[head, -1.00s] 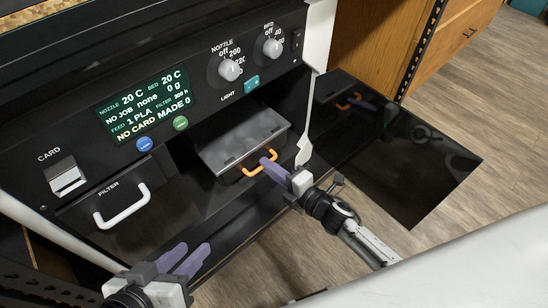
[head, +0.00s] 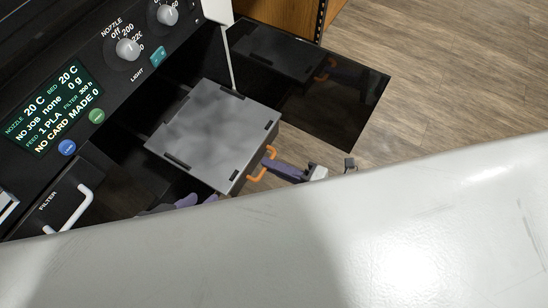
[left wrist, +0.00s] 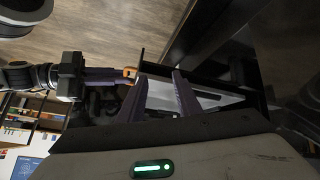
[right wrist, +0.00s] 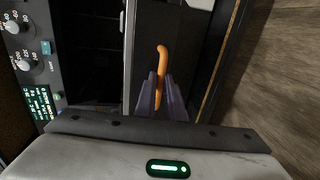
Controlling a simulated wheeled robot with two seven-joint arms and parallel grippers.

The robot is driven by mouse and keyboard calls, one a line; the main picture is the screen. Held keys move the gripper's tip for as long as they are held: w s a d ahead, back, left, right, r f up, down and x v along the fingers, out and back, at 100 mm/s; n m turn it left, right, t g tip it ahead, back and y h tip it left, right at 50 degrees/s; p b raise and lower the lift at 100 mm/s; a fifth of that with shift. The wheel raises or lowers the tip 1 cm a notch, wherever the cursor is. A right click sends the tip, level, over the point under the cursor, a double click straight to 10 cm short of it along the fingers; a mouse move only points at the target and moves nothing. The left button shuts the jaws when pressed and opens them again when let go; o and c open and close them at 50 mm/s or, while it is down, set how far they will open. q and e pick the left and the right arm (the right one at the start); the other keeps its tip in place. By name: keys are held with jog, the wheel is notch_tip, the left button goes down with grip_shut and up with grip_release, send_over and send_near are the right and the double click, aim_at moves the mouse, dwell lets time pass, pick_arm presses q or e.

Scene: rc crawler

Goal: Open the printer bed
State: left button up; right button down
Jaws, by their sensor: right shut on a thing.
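The printer bed (head: 215,130) is a grey plate with dark corner clips, drawn out well past the printer's front. Its orange handle (head: 262,166) is on the bed's front edge; it also shows in the right wrist view (right wrist: 161,58). My right gripper (head: 274,168) is shut on this handle, its purple fingers on either side of it in the right wrist view (right wrist: 161,88). My left gripper (head: 180,204) is partly hidden at the lower edge of the printer. In the left wrist view (left wrist: 160,85) its fingers stand apart with nothing clearly between them.
The panel with its display (head: 52,108) and knobs (head: 127,49) is at upper left. The white filter handle (head: 72,210) sticks out below it. A glossy black panel (head: 325,105) lies right of the bed. A white surface hides the bottom of the head view.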

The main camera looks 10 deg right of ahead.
jog(key=shift+d, duration=0.1)
jog(key=c, duration=1.8)
grip_release()
jog(key=shift+c, duration=0.2)
pick_arm(q)
jog(key=shift+w, duration=0.1)
pick_arm(e)
jog(key=shift+s, duration=0.1)
